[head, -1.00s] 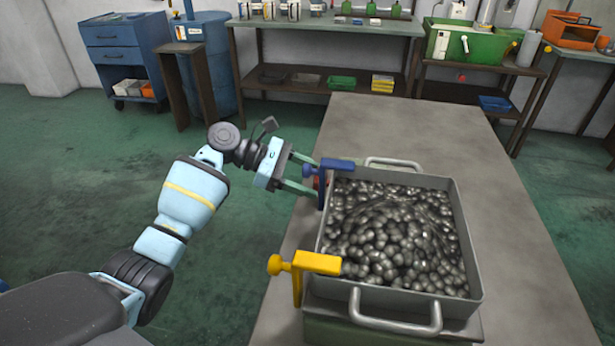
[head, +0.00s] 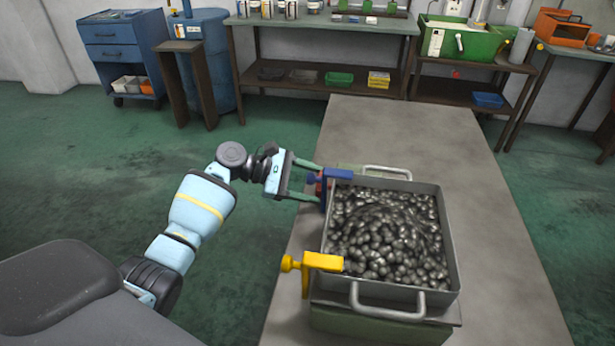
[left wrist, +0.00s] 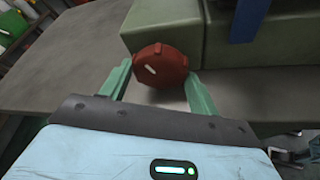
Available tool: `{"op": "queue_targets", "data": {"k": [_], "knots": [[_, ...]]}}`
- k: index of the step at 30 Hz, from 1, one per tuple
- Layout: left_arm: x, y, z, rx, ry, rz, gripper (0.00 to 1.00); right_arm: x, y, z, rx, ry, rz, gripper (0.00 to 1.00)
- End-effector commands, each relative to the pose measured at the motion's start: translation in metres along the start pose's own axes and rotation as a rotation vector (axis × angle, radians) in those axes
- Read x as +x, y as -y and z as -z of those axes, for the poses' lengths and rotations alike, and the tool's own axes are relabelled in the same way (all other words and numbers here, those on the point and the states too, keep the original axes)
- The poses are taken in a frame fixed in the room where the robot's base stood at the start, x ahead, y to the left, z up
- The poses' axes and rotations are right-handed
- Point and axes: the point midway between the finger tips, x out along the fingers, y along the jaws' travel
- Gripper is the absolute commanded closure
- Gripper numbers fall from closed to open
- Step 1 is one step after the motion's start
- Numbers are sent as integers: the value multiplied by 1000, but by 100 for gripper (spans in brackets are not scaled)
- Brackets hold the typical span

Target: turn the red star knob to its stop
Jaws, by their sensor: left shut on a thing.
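The red star knob (left wrist: 161,65) sits on the side of the green box (left wrist: 165,25) under the tray, and its face carries a pale mark, tilted in the left wrist view. My left gripper (left wrist: 158,84) is shut on the knob, with one green finger on each side of it. In the head view my left gripper (head: 316,184) reaches in from the left, just below the blue clamp (head: 337,174). Only a little red shows there; the fingers and clamp hide most of the knob. My right gripper is in neither view.
A metal tray (head: 452,240) full of dark metal balls stands on the box. A yellow clamp (head: 322,261) grips its near left side. The grey table (head: 500,255) is bare to the right and behind. Shelves and a blue drawer cabinet (head: 122,50) line the wall.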

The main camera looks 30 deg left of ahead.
Motion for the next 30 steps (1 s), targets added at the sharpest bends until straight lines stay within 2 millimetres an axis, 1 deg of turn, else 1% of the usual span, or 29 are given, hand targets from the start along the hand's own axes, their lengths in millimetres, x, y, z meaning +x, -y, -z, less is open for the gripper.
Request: {"op": "queue_targets", "data": {"k": [1, 6, 13, 21, 30], "knots": [[-1, -1, -2, 34, 4, -18, 62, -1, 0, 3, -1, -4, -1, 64], [0, 1, -1, 139, 6, -61, 62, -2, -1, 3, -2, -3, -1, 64], [0, 2, 0, 234, 8, -102, 62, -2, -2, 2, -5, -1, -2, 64], [0, 2, 0, 276, 8, -119, 62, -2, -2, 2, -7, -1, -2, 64], [0, 2, 0, 278, 8, -120, 62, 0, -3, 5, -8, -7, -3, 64]]}}
